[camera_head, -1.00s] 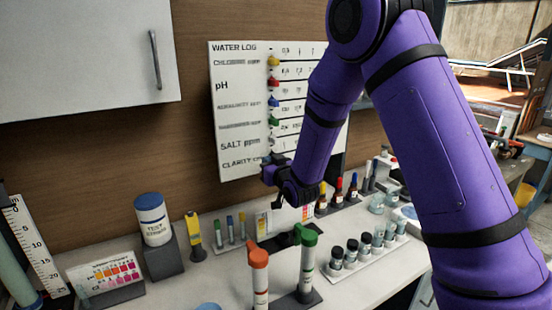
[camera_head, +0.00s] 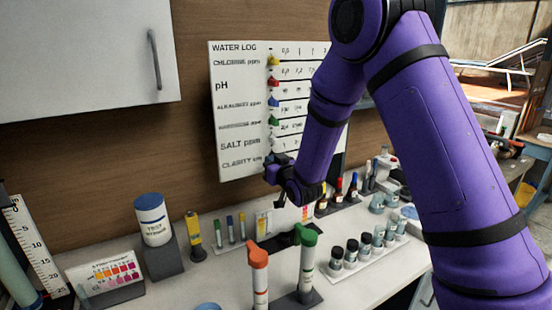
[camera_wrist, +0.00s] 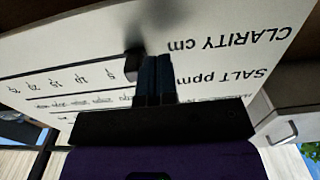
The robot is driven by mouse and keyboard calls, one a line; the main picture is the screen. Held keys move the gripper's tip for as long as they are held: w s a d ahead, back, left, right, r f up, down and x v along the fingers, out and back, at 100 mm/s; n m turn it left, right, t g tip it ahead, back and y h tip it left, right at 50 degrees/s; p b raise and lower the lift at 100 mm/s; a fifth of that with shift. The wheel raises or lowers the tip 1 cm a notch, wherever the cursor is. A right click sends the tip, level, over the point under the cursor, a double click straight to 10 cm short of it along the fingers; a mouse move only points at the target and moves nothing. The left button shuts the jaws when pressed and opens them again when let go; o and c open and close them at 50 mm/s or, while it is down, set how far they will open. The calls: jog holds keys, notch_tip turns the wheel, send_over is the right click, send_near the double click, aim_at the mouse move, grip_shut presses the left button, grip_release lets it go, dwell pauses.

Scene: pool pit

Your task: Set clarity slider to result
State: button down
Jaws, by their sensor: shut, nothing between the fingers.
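The white water log board (camera_head: 237,100) hangs on the wall, with a labelled row for each measure. The clarity row (camera_head: 240,162) is at its bottom; its label also shows upside down in the wrist view (camera_wrist: 228,42). My gripper (camera_head: 268,172) is shut, at the left end of that row. In the wrist view my gripper (camera_wrist: 155,70) has its fingers together in front of the board. A small dark block (camera_wrist: 133,66), which looks like the clarity slider, sits just left of the fingertips, touching or very close. In the head view my gripper largely hides it.
Yellow (camera_head: 273,61), red (camera_head: 273,83), blue (camera_head: 273,102) and green (camera_head: 273,121) sliders sit in the rows above. The counter below holds a test strips tub (camera_head: 152,222), orange-capped (camera_head: 258,258) and green-capped (camera_head: 305,240) tubes, and several dark-capped vials (camera_head: 365,243).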

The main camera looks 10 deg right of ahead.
jog(key=w+d, duration=0.3)
jog(key=d, duration=0.8)
jog(key=w+d, duration=0.3)
jog(key=d, duration=0.9)
jog(key=shift+d, duration=0.15)
dwell(2.5)
jog(key=s, duration=0.7)
jog(key=shift+d, duration=0.2)
dwell(0.6)
jog(key=shift+r, duration=0.1)
